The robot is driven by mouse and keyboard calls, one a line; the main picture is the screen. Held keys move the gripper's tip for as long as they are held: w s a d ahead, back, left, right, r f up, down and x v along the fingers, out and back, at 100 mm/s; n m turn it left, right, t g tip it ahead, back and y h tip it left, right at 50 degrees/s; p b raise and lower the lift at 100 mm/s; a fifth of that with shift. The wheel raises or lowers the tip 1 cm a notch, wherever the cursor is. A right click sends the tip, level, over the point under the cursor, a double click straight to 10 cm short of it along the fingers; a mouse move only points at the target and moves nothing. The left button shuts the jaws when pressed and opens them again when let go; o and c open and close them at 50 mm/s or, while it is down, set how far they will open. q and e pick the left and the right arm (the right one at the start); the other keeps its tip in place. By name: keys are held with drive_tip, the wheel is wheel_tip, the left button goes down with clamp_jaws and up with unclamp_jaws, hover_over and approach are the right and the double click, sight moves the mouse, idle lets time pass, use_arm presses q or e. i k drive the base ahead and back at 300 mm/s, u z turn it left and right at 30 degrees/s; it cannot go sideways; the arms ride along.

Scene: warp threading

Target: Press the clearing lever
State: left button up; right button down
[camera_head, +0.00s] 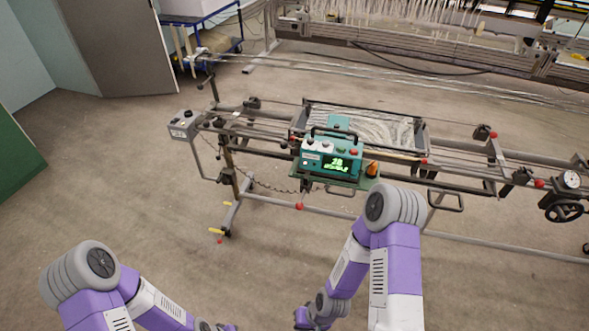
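A teal control box (331,158) with a lit green display and a black handle sits at the front of the threading machine (275,180). I cannot tell which part is the clearing lever. A short rod with a red knob (300,206) hangs below the box, and an orange part (372,168) sits at its right side. My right gripper (306,319) is low at the bottom edge, well in front of the machine, touching nothing I can see. My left gripper (228,327) is mostly cut off at the bottom edge. The finger openings of both are unclear.
A grey switch box (183,125) stands out at the machine's left end, and a handwheel (564,210) is at its right. A yellow-tipped foot (217,231) reaches forward. A blue cart (205,30) stands behind. The floor in front is clear.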

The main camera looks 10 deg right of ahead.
sight(283, 145)
drive_tip(key=k, duration=0.35)
drive_tip(key=u, duration=0.85)
drive_tip(key=i, duration=2)
drive_tip(key=z, duration=1.2)
drive_tip(key=i, duration=0.3)
drive_tip(key=z, duration=0.35)
